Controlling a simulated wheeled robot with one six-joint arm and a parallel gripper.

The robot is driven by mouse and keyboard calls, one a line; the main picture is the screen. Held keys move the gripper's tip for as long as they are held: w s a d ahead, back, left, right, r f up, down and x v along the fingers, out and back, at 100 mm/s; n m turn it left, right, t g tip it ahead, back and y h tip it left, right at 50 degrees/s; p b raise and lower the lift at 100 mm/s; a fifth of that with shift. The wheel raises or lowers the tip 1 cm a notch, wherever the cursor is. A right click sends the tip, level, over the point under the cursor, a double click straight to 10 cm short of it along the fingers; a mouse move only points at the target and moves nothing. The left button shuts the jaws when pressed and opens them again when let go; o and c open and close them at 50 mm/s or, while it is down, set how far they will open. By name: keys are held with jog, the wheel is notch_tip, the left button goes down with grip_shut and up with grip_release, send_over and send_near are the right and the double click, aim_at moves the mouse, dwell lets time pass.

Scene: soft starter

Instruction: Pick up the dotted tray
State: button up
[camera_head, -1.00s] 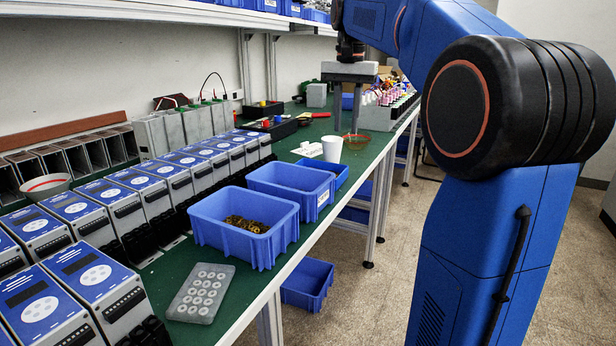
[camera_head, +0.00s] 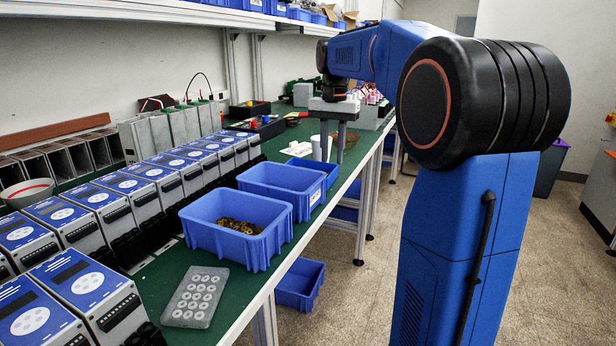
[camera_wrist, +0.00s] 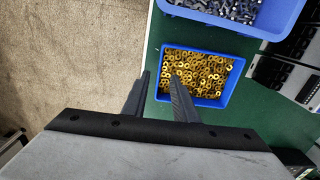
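The dotted tray (camera_head: 196,297) is a flat grey slab with rows of pale round dots. It lies on the green bench top near the front edge, in front of the blue bins, in the head view. It does not show in the wrist view. My gripper (camera_head: 333,160) is farther down the bench, beyond and above the bins, pointing down. Its two fingers are apart with nothing between them. The wrist view shows the fingertips (camera_wrist: 160,76) over a small blue bin.
A blue bin (camera_head: 240,245) of brass pieces stands just behind the tray, with another blue bin (camera_head: 280,200) beyond. The wrist view shows a small bin (camera_wrist: 214,103) of brass nuts. A row of blue-topped units (camera_head: 88,282) lines the left. A white cup (camera_head: 316,148) is near the gripper.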

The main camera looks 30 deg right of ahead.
aim_at(332, 173)
jog(key=shift+f, duration=3.2)
grip_shut()
